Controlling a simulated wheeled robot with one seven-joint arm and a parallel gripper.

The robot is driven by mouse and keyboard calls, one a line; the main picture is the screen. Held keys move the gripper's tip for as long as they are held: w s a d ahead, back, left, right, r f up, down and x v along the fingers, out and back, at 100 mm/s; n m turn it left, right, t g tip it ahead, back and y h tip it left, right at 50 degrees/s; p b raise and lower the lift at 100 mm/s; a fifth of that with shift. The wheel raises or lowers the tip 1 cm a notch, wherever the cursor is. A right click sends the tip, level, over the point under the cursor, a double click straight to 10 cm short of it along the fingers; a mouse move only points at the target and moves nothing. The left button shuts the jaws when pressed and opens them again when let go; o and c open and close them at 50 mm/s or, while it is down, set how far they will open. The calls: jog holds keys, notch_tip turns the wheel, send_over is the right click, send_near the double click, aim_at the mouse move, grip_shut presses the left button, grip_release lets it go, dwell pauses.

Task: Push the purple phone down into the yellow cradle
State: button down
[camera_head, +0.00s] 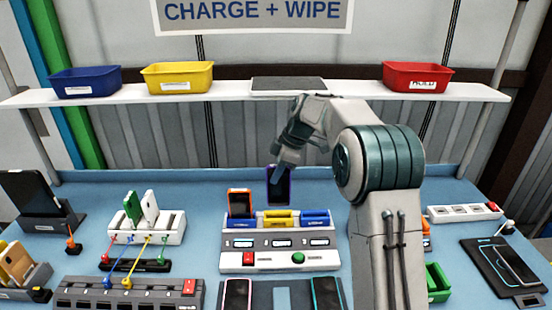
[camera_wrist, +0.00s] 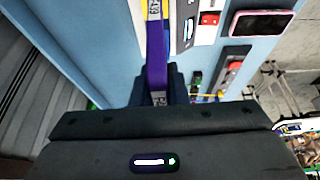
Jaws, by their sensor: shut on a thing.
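The purple phone (camera_head: 279,188) stands roughly upright above or just behind the yellow cradle (camera_head: 281,218) in the head view. My gripper (camera_head: 283,168) is shut on the phone's upper end. In the wrist view the phone's purple edge (camera_wrist: 157,62) runs away from between my dark fingers (camera_wrist: 158,88) towards the yellow cradle (camera_wrist: 153,9). I cannot tell whether the phone's lower end touches the cradle. The cradle is the middle one on a white and grey charging dock, between two blue cradles.
An orange phone (camera_head: 240,203) stands in the left blue cradle, close beside the purple phone. The right blue cradle (camera_head: 315,218) is empty. A white rack (camera_head: 172,230) with two phones is at left. A shelf (camera_head: 225,95) with coloured bins runs behind the table.

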aim_at(276, 196)
jog(key=shift+w+a, duration=0.1)
jog(key=shift+w, duration=0.3)
jog(key=shift+f+b, duration=2.95)
jog(key=shift+f, duration=1.2)
jog(key=shift+s+f+b, duration=0.1)
jog(key=shift+f+b, duration=0.35)
jog(key=shift+f, duration=0.05)
jog(key=c, duration=0.9)
grip_release()
jog(key=shift+c, duration=0.2)
jog(key=shift+r, duration=0.1)
